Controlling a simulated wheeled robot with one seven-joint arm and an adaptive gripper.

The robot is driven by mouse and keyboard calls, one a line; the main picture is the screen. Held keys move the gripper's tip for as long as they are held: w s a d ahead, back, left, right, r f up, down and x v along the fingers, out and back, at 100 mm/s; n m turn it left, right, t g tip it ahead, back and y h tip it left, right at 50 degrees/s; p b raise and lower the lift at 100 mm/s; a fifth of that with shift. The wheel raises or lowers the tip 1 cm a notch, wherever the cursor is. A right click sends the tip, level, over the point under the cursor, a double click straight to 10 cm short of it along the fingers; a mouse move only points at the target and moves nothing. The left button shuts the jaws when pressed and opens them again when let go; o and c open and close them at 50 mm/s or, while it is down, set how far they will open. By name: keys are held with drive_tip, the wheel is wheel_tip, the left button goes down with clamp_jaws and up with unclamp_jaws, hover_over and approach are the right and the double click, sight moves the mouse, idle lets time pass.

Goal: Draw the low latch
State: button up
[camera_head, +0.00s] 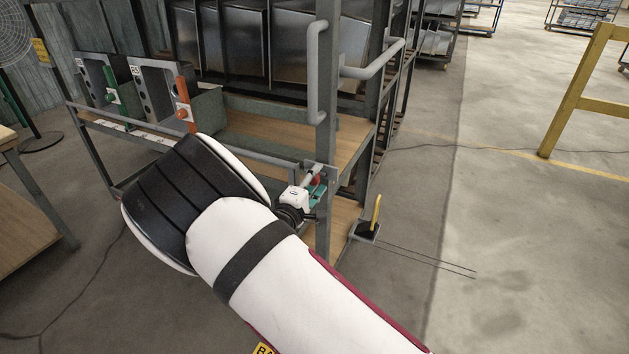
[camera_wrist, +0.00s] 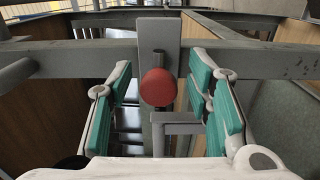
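The latch shows in the wrist view as a round red knob (camera_wrist: 158,87) on a short grey pin in an upright metal plate (camera_wrist: 158,30). A grey angled bar (camera_wrist: 178,128) sits just below the knob. In the head view the knob is a small red spot (camera_head: 316,181) by the rack's front post, partly hidden by my gripper. My gripper (camera_wrist: 160,90) is open, with its teal-padded fingers on the left and right of the knob. Gaps show on both sides, so neither finger touches it. In the head view my gripper (camera_head: 312,192) is at the post.
The rack (camera_head: 322,130) holds large metal sinks (camera_head: 240,45) above a wooden shelf (camera_head: 350,140). A green handle (camera_head: 111,85) and an orange handle (camera_head: 184,100) stand at the left. A yellow lever (camera_head: 376,212) rises near the floor. A yellow barrier (camera_head: 575,95) stands right; floor between is clear.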

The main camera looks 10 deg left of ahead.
drive_tip(key=v, duration=1.2)
